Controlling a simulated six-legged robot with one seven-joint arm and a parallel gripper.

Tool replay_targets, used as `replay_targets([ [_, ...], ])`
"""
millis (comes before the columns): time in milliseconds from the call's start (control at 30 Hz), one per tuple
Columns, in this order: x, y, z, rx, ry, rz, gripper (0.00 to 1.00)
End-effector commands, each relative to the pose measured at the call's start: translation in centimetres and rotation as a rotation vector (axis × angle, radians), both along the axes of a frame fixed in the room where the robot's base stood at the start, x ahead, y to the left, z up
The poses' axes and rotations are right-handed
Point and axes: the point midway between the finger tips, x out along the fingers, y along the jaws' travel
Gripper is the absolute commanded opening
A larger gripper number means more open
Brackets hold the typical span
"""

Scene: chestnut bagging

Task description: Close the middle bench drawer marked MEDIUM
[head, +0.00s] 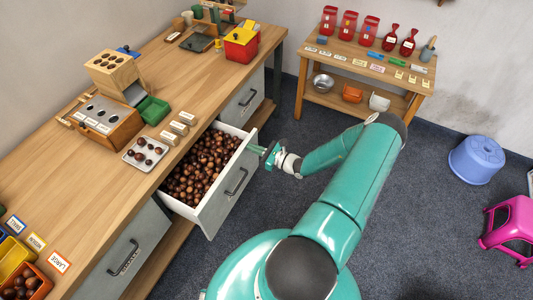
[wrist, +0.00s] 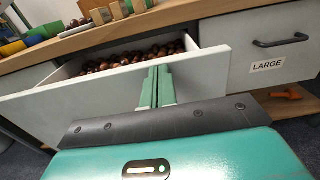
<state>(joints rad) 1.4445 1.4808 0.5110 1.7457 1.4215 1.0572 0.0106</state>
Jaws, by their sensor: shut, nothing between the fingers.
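The middle bench drawer (head: 227,189) stands pulled out between two shut drawers and is full of chestnuts (head: 197,170). Its grey front has a dark bar handle (head: 236,181). No MEDIUM label is readable on it. In the wrist view its front (wrist: 205,68) spans the picture, with chestnuts (wrist: 125,60) behind its top edge. My gripper (head: 267,151) is shut and empty, at the outer face of the drawer front, towards its far end. In the wrist view the green fingers (wrist: 155,82) overlap the front panel; I cannot tell whether they touch it.
The bench top (head: 90,180) holds boxes and a chestnut tray (head: 134,160). A shelf table (head: 380,77), blue tub (head: 476,160) and pink stool (head: 513,222) stand apart.

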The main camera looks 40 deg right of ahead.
Motion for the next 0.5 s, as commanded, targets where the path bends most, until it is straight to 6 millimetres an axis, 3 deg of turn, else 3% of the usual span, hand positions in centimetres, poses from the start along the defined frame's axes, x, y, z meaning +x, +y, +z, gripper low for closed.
replay_targets([
  [200, 7.0, 2.8, 0.0, 0.0, -0.002, 0.007, 0.0],
  [500, 14.9, 5.5, 0.0, 0.0, -0.001, 0.004, 0.0],
])
